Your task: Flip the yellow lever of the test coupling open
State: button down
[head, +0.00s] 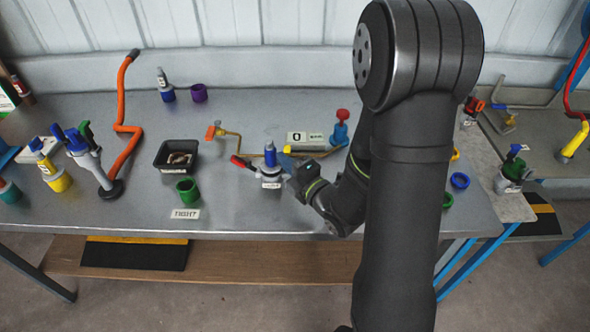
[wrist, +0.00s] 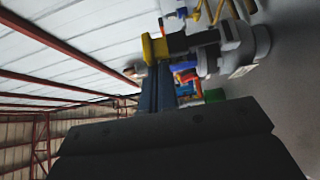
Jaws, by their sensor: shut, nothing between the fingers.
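The test coupling (head: 268,172) is a grey fitting with an upright blue part on top, standing on the bench left of my gripper, with a label at its foot. A red lever (head: 240,162) sticks out on its left side. In the wrist view the coupling (wrist: 235,47) lies sideways in the picture, and a yellow piece (wrist: 155,48), apparently the yellow lever, shows at the fingertips. My gripper (head: 287,163) is shut and empty, close against the coupling's right side. Its fingers (wrist: 158,85) also show in the wrist view. I cannot tell whether they touch the yellow piece.
A brass pipe (head: 232,134) and a white sign (head: 307,139) stand behind the coupling. A red-topped blue valve (head: 341,130) is behind my wrist. A black tray (head: 176,156), a green cup (head: 187,189) and an orange pipe (head: 125,140) stand left.

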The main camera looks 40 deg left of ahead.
jog(key=shift+a, duration=0.4)
jog(key=shift+w+d, duration=0.1)
jog(key=shift+w, duration=0.05)
jog(key=shift+m+t+y, duration=0.3)
jog(key=shift+m+y, duration=0.1)
jog(key=shift+m, duration=0.3)
jog(key=shift+w+d+f, duration=0.35)
jog(key=shift+w+d, duration=0.25)
jog(key=shift+w+d+f, duration=0.3)
jog(key=shift+w+d, duration=0.3)
jog(key=shift+w+d+f, duration=0.35)
jog(key=shift+w+d, duration=0.25)
